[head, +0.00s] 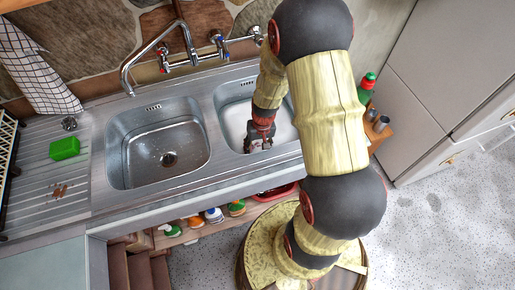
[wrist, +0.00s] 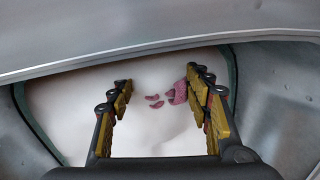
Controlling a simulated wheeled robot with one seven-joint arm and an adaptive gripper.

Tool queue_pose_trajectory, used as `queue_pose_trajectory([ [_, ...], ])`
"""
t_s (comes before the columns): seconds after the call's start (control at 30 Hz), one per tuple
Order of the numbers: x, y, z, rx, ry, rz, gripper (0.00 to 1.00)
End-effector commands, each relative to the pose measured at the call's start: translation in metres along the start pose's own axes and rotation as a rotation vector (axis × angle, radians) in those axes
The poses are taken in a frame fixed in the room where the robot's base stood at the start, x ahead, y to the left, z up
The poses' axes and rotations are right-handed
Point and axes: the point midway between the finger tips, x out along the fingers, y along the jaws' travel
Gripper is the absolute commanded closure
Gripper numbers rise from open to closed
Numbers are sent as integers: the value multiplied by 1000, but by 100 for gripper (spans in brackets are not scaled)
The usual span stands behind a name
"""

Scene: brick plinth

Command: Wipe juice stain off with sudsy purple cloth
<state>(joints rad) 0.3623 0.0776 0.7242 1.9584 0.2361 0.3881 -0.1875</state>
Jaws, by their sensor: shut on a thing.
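My gripper (head: 258,138) reaches down into the right sink basin, which holds white, sudsy-looking liquid (head: 283,128). In the wrist view my gripper (wrist: 158,88) has its fingers well apart, shut on the purple cloth (wrist: 179,92). Only a pinkish-purple textured bit at the right finger and a few small patches in the white show; the rest of the cloth is hidden. The brown-red juice stain (head: 59,191) lies as a few streaks on the left drainboard, far from my gripper.
A green sponge (head: 65,148) lies on the drainboard behind the stain. The left basin (head: 150,150) is empty. A faucet (head: 160,55) arches behind the basins. A checked towel (head: 35,75) hangs at the back left. Bottles (head: 214,215) stand on a shelf below the counter.

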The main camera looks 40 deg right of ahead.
Motion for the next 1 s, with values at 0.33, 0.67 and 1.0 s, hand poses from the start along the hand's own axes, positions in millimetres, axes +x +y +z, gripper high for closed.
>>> queue_pose_trajectory([
  [0.33,9,1,0,0,1,0,71],
  [0.67,9,-1,0,-1,0,0,71],
  [1.0,10,-15,2,-2,0,0,71],
])
